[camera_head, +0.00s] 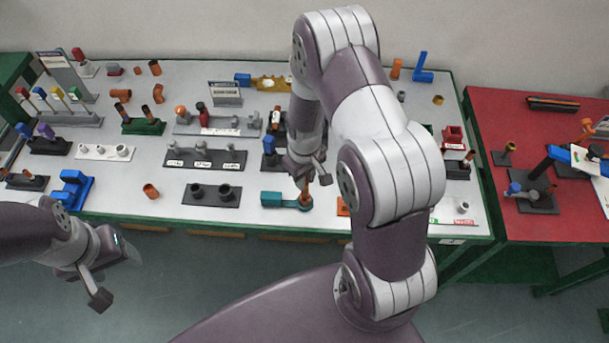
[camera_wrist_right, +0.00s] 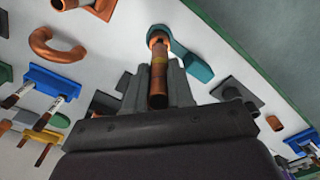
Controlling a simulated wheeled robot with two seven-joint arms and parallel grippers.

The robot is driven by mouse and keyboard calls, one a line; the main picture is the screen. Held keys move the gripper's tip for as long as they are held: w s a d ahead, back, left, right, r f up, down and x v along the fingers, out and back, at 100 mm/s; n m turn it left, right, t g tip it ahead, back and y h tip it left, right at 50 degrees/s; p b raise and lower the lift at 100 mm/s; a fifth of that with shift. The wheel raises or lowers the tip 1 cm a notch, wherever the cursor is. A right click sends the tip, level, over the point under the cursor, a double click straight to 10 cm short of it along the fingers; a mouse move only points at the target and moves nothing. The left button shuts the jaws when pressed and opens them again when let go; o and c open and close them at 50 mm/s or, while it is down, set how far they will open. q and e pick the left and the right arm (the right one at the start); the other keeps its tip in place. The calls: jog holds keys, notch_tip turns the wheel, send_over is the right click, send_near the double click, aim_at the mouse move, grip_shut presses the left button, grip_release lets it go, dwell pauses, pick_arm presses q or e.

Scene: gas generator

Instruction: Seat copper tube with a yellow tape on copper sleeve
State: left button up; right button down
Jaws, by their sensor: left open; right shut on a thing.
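My right gripper (camera_head: 306,172) is shut on a copper tube (camera_wrist_right: 158,82), which shows between the fingers in the right wrist view. A yellow tape band (camera_wrist_right: 159,59) goes around the tube. The tube's far end lines up with a wider copper sleeve (camera_wrist_right: 157,37) at the end of a teal holder (camera_wrist_right: 192,66). I cannot tell whether the tube is inside the sleeve or only above it. In the head view the teal holder (camera_head: 272,198) lies on the table's front part, just below my right gripper. My left gripper (camera_head: 110,276) is open and empty, off the table's front left.
A black base with two sockets (camera_head: 212,194) stands left of the teal holder, with a loose copper piece (camera_head: 151,190) further left. Several racks and fittings crowd the white table (camera_head: 250,218) behind. A red table (camera_head: 560,226) stands at the right.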

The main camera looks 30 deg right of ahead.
jog(key=shift+f+b, duration=1.05)
jog(key=shift+f, duration=0.45)
jog(key=c, duration=0.9)
grip_release()
notch_tip(320, 180, up, 13)
jog(key=shift+f+b, duration=0.15)
jog(key=shift+b, duration=0.55)
jog(key=s+a+r+m+t, duration=0.1)
jog(key=s+a+r+m, duration=0.1)
jog(key=s+a, duration=0.3)
jog(key=s+r, duration=0.1)
jog(key=s, duration=0.3)
jog(key=shift+r, duration=0.2)
